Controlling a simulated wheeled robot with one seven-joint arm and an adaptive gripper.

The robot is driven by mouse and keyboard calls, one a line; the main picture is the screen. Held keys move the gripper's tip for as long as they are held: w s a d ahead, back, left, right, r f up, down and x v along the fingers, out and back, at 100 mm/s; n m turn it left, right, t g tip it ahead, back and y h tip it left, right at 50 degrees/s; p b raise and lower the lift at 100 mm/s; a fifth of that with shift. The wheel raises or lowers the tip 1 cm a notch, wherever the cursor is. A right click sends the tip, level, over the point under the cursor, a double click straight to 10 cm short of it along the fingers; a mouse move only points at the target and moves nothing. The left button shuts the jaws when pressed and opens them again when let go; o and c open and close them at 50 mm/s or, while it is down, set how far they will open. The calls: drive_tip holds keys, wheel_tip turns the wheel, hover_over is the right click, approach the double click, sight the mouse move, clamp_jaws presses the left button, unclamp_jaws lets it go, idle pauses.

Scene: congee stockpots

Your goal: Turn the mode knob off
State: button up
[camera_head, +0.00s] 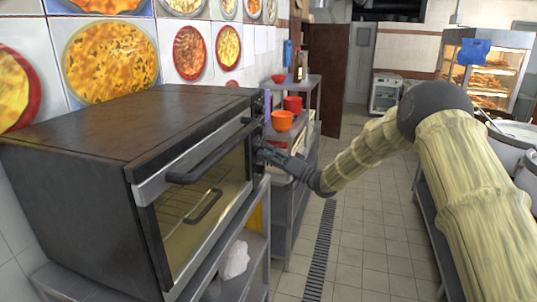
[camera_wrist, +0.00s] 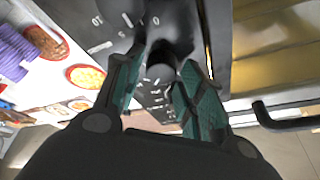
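The oven (camera_head: 120,130) is a dark box with a glass door, standing on a metal shelf at the left in the head view. Its control panel (camera_wrist: 102,47) shows in the wrist view with white marks and black knobs; I cannot tell by label which is the mode knob. A black knob (camera_wrist: 163,60) sits between my fingertips. My gripper (camera_head: 268,154) is at the panel at the oven's right end. In the wrist view my gripper (camera_wrist: 163,78) has its green-padded fingers apart on either side of that knob, without a clear grip on it.
The oven door handle (camera_head: 212,152) sticks out near my gripper; a dark handle bar (camera_wrist: 285,120) shows in the wrist view. Orange bowls (camera_head: 282,120) stand on a shelf behind. The tiled floor (camera_head: 365,255) is clear; stockpots (camera_head: 515,145) stand at right.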

drive_tip(key=c, duration=0.5)
drive_tip(key=shift+f+n+g+b, duration=0.15)
drive_tip(key=shift+n+g+b, duration=0.25)
drive_tip(key=shift+b, duration=0.55)
drive_tip(key=n+g+y+b, duration=0.1)
drive_tip(key=n+b, duration=0.3)
drive_tip(key=b, duration=0.1)
drive_tip(key=n+g+b, duration=0.2)
drive_tip(key=n+b, duration=0.2)
drive_tip(key=b, duration=0.1)
drive_tip(key=n+g+y+b, duration=0.1)
drive_tip(key=n+g+b, duration=0.1)
drive_tip(key=n+b, duration=0.3)
drive_tip(key=shift+w+y+b, duration=0.2)
drive_tip(key=shift+y+b, duration=0.1)
drive_tip(key=shift+b, duration=0.25)
drive_tip(key=shift+n, duration=0.3)
drive_tip(key=o, duration=1)
